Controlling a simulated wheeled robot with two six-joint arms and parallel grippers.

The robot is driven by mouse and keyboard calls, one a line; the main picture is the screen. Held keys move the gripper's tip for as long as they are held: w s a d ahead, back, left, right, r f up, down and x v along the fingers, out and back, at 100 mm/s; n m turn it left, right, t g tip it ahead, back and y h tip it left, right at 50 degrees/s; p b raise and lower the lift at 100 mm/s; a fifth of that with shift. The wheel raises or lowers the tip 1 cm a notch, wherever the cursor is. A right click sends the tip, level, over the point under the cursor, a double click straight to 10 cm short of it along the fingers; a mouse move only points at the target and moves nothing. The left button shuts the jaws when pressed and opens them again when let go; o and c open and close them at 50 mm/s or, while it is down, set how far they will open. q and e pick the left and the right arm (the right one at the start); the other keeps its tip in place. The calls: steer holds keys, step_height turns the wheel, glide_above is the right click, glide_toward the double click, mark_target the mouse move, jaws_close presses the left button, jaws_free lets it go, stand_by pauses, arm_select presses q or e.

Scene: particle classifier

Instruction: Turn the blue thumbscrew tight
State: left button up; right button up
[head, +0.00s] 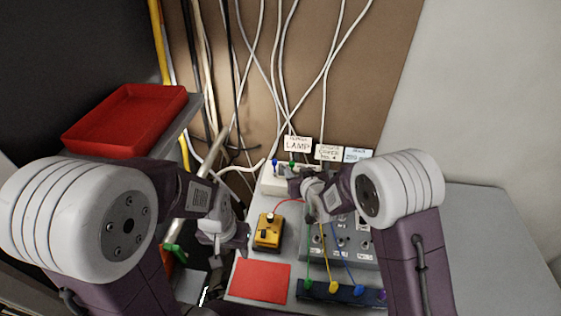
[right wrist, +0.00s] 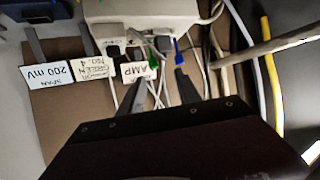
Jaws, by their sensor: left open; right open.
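The blue thumbscrew (head: 275,163) stands on the white box (head: 270,182) at the back of the bench, left of a green one (head: 292,162). My right gripper (head: 291,174) is open close to the box. In the right wrist view the blue thumbscrew (right wrist: 178,53) shows just beyond the tip of one finger of the right gripper (right wrist: 160,76). The green one (right wrist: 153,61) shows between the fingers. I cannot tell whether a finger touches either. My left gripper (head: 235,238) is open and empty, left of the yellow box.
Label cards, including LAMP (head: 297,144), stand behind the white box. Cables hang behind. A red tray (head: 125,118) sits at the left.

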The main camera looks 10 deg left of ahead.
steer(key=y, duration=0.1)
glide_toward(275, 161)
steer(key=shift+n+t, duration=0.4)
steer(key=x, duration=0.6)
steer(key=p+x, duration=0.1)
steer(key=x, duration=0.2)
steer(key=shift+s+f, duration=0.2)
steer(key=shift+f, duration=0.05)
jaws_close()
